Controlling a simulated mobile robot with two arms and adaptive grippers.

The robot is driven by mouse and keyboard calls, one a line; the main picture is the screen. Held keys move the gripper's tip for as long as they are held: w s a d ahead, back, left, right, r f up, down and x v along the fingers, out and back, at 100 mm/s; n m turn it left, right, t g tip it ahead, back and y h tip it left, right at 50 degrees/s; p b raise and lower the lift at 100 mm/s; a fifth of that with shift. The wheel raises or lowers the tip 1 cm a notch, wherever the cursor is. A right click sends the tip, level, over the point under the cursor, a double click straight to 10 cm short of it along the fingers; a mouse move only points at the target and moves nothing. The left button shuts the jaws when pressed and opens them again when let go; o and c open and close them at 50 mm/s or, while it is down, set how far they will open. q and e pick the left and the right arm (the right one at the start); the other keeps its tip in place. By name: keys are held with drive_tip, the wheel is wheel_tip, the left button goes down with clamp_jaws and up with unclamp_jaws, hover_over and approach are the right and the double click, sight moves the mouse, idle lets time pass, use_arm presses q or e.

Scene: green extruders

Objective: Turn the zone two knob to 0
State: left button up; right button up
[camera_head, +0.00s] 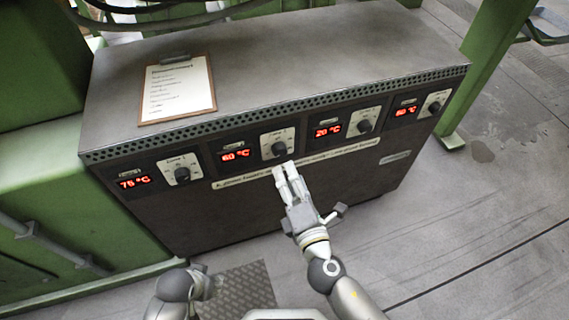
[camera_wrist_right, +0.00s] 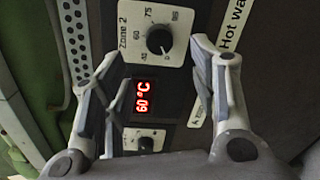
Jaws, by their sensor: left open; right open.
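The zone two knob (camera_head: 279,149) is a dark round knob on a white dial plate on the cabinet front; the red display (camera_head: 236,155) on its left reads 60 °C. In the right wrist view the knob (camera_wrist_right: 158,40) lies between the spread fingertips, under a "Zone 2" label. Its pointer setting is hard to read. My right gripper (camera_head: 284,172) is open and empty, just in front of and below the knob in the head view; contact cannot be told. My left gripper (camera_head: 203,275) is low at the left, small and partly hidden by its arm.
The dark metal cabinet (camera_head: 330,62) carries a clipboard (camera_head: 178,92) on top. Other knobs are zone one (camera_head: 182,174) at 75 °C, a third (camera_head: 364,126) at 20 °C and a far right one (camera_head: 434,107). Green machine frames stand around. The floor at right is clear.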

drive_tip(key=shift+v, duration=2.3)
drive_tip(key=d+f+m+g+h, duration=0.65)
drive_tip(key=d+f+m, duration=0.55)
drive_tip(key=d+m, duration=0.25)
drive_tip(key=s+d+f+m+g+y+p, duration=0.25)
drive_tip(key=s+f+m+g+p, duration=0.7)
drive_tip(key=s+f, duration=0.9)
use_arm(q)
drive_tip(key=s+a+f+g+p, duration=0.1)
drive_tip(key=s+f+p, duration=0.3)
drive_tip(key=s, duration=0.6)
drive_tip(key=s+a+f+p, duration=0.2)
drive_tip(key=s+f+p, duration=0.2)
drive_tip(key=s, duration=0.5)
drive_tip(key=shift+s+a+f+g+p, duration=0.15)
drive_tip(key=shift+s+f+g+p, duration=0.2)
drive_tip(key=shift+p, duration=0.2)
use_arm(e)
drive_tip(key=s+d+n, duration=0.1)
drive_tip(key=s+d, duration=0.2)
drive_tip(key=s, duration=1.2)
drive_tip(key=shift+d+f+h, duration=0.15)
drive_tip(key=shift+f+h, duration=0.05)
drive_tip(key=shift+h, duration=0.2)
